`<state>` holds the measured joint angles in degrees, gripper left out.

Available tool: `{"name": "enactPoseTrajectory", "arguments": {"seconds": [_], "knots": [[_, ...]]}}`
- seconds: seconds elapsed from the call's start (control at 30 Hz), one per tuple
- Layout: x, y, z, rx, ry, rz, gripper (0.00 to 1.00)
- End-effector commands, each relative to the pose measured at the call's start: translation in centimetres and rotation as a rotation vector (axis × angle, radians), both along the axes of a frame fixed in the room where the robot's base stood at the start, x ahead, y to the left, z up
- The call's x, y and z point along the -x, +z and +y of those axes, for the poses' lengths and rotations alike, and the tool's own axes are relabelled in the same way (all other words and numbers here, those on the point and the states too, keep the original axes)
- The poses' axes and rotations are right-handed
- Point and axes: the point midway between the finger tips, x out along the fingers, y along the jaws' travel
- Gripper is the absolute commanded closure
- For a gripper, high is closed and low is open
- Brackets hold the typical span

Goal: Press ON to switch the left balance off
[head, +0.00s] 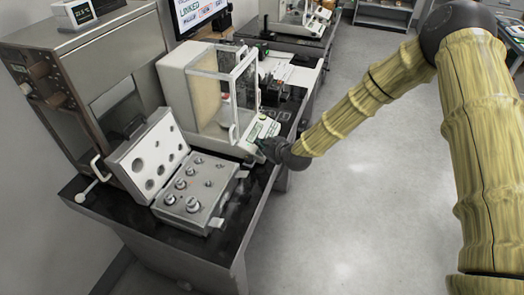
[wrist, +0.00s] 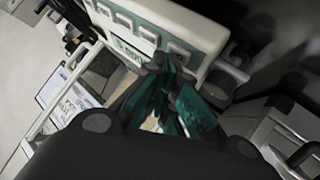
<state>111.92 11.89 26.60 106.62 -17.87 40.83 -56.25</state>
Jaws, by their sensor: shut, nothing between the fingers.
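The left balance (head: 190,92) is a white unit with a glass draft shield, standing on the near dark bench. Its front panel (head: 262,132) faces right in the head view. My gripper (head: 266,150) is at that panel's near end, its fingers shut and empty. In the wrist view the panel (wrist: 206,36) carries a row of pale keys and a lit display (wrist: 130,52) with digits too blurred to read fully. The shut fingertips (wrist: 168,62) are at the key (wrist: 180,48) at the row's right end. Contact cannot be told, and the key labels are unreadable.
An open weight case (head: 205,215) with several metal weights stands on the bench just left of my gripper. A second balance (head: 300,22) is on a farther bench. A monitor (head: 200,12) stands behind. The floor (head: 370,200) at right is clear.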

Motion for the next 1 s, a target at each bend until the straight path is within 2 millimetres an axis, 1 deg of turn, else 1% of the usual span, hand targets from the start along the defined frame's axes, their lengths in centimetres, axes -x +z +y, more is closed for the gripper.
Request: {"name": "enactPoseTrajectory", "arguments": {"seconds": [0.67, 1.0], "knots": [[0.0, -0.3, 0.1, 0.000, 0.000, 0.000, 1.00], [0.1, 0.7, -0.3, 0.001, 0.000, 0.000, 1.00]]}}
